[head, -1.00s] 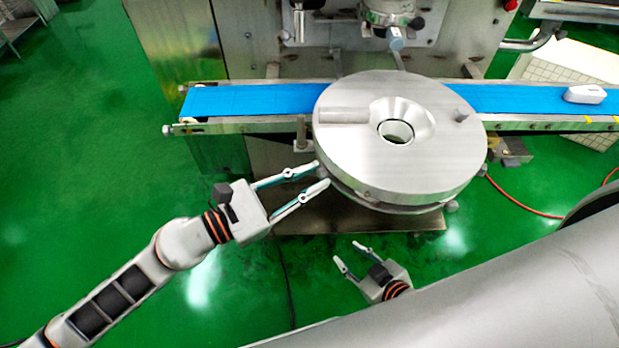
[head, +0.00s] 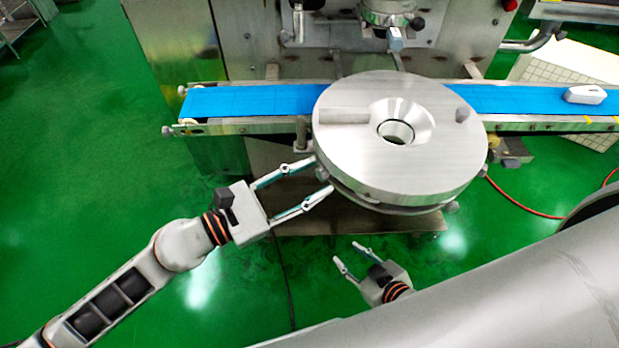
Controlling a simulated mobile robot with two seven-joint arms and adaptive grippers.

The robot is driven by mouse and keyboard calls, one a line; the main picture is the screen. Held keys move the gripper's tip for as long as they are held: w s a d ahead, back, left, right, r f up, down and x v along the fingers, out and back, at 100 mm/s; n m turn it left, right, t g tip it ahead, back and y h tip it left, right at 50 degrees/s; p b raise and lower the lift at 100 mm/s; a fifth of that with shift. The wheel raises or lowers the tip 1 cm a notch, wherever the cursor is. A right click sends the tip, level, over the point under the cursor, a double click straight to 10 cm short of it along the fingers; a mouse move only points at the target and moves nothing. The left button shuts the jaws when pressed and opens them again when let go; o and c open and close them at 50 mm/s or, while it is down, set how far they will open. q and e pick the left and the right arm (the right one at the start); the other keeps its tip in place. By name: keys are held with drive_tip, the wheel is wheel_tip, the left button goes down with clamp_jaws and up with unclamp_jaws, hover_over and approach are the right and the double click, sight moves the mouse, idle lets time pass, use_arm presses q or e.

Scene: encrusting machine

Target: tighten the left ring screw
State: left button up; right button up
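The large round metal ring (head: 400,172) sits in front of the blue conveyor, with a funnel-like hole in its top. A small grey screw head (head: 322,173) shows at its left edge, partly hidden. My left gripper (head: 323,175) is open, with one fingertip on each side of that screw head. I cannot tell whether the fingers touch it. A similar small knob (head: 452,207) shows at the ring's lower right. My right gripper (head: 351,256) is open and empty, lower in the picture and apart from the ring.
The blue conveyor belt (head: 246,101) runs behind the ring, with a white object (head: 585,95) at its right end. A metal base plate (head: 300,222) lies under the ring. A red hose (head: 520,207) lies on the right. Green floor is clear on the left.

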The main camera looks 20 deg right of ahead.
use_arm(q)
drive_tip(key=v, duration=1.2)
idle(0.5)
